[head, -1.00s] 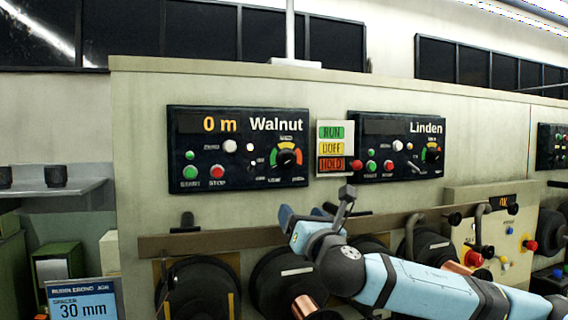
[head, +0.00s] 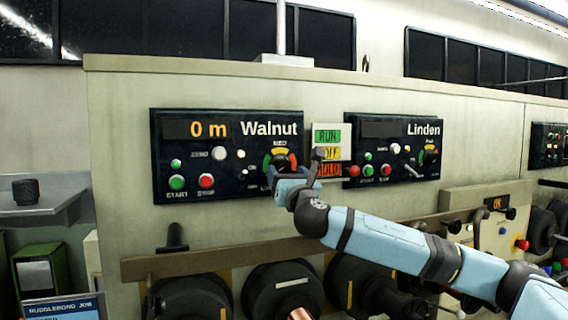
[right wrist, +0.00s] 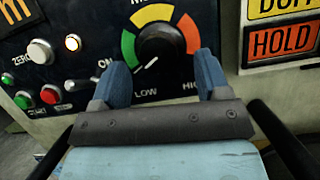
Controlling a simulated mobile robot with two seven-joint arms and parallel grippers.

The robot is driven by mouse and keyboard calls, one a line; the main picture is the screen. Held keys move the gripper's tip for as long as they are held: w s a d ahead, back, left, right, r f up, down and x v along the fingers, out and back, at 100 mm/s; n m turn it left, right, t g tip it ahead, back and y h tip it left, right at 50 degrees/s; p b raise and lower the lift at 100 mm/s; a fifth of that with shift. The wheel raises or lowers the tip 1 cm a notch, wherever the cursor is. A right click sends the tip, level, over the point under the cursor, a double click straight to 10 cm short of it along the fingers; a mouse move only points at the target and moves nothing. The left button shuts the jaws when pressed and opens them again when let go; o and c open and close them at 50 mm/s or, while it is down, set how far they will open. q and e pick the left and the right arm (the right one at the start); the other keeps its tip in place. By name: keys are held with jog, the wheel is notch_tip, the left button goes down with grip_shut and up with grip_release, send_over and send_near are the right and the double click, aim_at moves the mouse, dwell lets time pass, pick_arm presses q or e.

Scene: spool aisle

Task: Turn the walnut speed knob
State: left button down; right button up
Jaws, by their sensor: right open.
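The Walnut panel (head: 226,190) is dark, with a "0 m" display. Its black round speed knob (head: 281,161) sits inside a green, yellow and red arc and is partly covered by my right gripper (head: 284,172). In the right wrist view the knob (right wrist: 162,48) shows whole, its white mark toward LOW at lower left. There the open right gripper (right wrist: 163,74) has one blue finger on each side of the knob's lower part. I cannot tell whether either finger touches it. My left gripper is not in view.
A toggle switch (right wrist: 82,84) and red button (right wrist: 50,94) lie left of the fingers. The RUN/DOFF/HOLD sign (head: 327,134) stands right of the knob, then the Linden panel (head: 380,130). A rail (head: 215,258) and dark spools (head: 283,290) are below.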

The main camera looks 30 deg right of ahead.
jog(key=shift+w+d+r, duration=0.15)
jog(key=shift+w+r, duration=0.5)
jog(key=shift+r, duration=0.05)
jog(key=shift+w+d+f, duration=0.1)
jog(key=shift+w+f, duration=0.05)
jog(key=shift+w, duration=0.15)
jog(key=shift+s, duration=0.1)
jog(key=c, duration=0.9)
